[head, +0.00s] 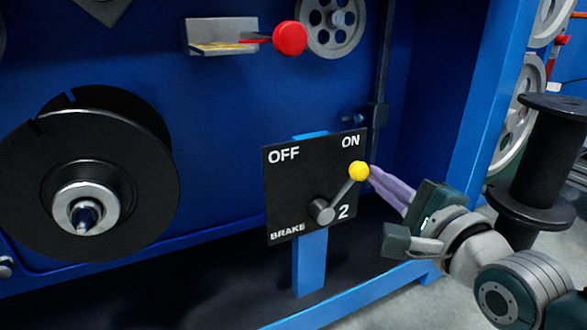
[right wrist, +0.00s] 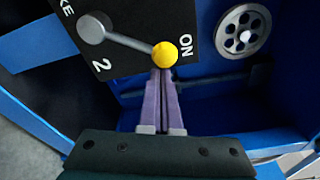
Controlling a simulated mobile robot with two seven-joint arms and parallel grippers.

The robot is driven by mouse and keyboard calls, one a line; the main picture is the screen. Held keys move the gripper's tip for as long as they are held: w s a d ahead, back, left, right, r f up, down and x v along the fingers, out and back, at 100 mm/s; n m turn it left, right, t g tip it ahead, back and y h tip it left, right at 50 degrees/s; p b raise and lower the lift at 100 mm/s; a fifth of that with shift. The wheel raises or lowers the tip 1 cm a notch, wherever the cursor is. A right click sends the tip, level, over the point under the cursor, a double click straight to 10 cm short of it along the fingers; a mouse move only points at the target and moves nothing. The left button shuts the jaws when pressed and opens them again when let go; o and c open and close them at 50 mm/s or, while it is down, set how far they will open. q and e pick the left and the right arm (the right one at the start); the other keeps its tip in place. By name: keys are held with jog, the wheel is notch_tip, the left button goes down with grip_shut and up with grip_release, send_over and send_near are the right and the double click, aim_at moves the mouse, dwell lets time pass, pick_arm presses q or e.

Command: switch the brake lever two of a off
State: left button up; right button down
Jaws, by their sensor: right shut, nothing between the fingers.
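The brake lever two (head: 340,192) is a grey arm with a yellow ball knob (head: 358,170) on a black panel (head: 290,190) marked OFF, ON, BRAKE and 2. The lever points up and right, its knob just below the word ON. My right gripper (head: 373,170) is shut and empty, its purple fingertips at the right side of the knob. In the right wrist view the shut fingertips (right wrist: 162,72) are right at the yellow knob (right wrist: 165,54); whether they touch it I cannot tell. My left gripper is not in view.
A blue post (head: 311,262) carries the panel. A large black spool (head: 85,180) is on the blue machine wall at left. A red knob (head: 290,38) sticks out above the panel. A black spool (head: 540,165) stands at right.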

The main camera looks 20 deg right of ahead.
jog(key=shift+w+r, duration=0.1)
dwell(0.4)
jog(key=shift+a+r+n+p, duration=0.2)
jog(key=shift+a+n+p, duration=0.05)
jog(key=shift+n+p, duration=0.1)
